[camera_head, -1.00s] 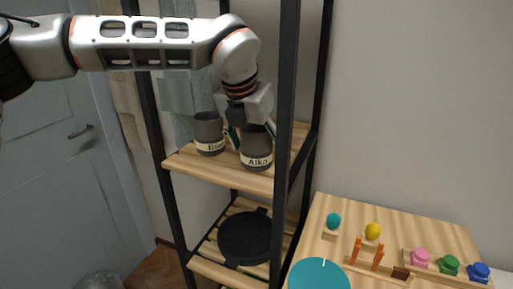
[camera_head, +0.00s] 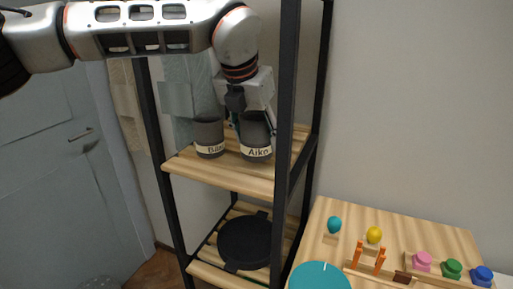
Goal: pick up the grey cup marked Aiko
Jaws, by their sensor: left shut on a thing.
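The grey cup marked Aiko (camera_head: 256,140) is upright at the right of the wooden shelf (camera_head: 215,175), its pale name band facing me. My left gripper (camera_head: 254,117) comes down from above and is shut on this cup, hiding part of its rim. The cup appears slightly above the shelf board. A second grey cup (camera_head: 208,133) stands on the shelf to its left, with a pale name band that I cannot read clearly. My right gripper is out of view.
A black rack post (camera_head: 287,130) stands close to the right of the held cup. A black round tray (camera_head: 245,241) lies on the lower shelf. At the lower right, a wooden table (camera_head: 440,235) bears a teal disc (camera_head: 320,278) and several small coloured pieces.

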